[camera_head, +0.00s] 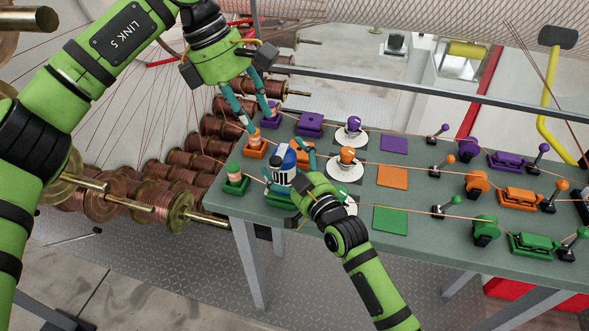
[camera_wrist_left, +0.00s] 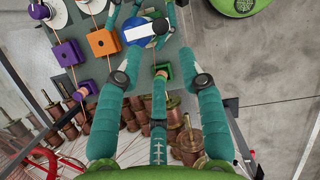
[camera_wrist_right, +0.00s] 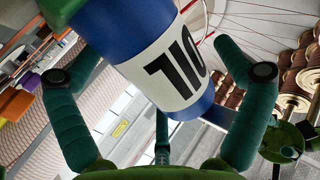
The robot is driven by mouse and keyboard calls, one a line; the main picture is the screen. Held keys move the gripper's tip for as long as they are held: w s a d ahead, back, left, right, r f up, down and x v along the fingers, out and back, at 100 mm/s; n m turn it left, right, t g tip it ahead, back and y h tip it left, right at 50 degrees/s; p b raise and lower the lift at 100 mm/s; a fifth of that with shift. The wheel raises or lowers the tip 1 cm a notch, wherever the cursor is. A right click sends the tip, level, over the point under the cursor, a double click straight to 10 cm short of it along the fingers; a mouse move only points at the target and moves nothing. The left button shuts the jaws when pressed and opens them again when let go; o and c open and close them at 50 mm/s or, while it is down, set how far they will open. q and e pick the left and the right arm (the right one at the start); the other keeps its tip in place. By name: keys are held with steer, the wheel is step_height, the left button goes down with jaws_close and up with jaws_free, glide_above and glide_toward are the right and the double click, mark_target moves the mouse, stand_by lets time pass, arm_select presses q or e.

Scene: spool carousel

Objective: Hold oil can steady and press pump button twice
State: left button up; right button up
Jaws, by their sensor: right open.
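The oil can (camera_head: 283,179), blue with a white label reading OIL, stands at the left end of the green table. My right gripper (camera_head: 287,163) is at the can, its fingers spread on either side of it. In the right wrist view the can (camera_wrist_right: 160,60) fills the space between the open fingers, with gaps visible beside it. My left gripper (camera_head: 251,112) is open and empty, pointing down above the table's left end. The left wrist view shows the can's blue and white top (camera_wrist_left: 137,34) beyond the left fingertips. The pump button is not clearly distinguishable.
Green (camera_head: 236,180) and orange (camera_head: 256,147) spool holders stand close to the can. Taut wires run across the table (camera_head: 330,236). Copper spools (camera_head: 185,160) are racked at the left. Coloured mats, levers and clamps fill the table's right.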

steer(key=c, duration=1.4)
arm_select(q)
jaws_close()
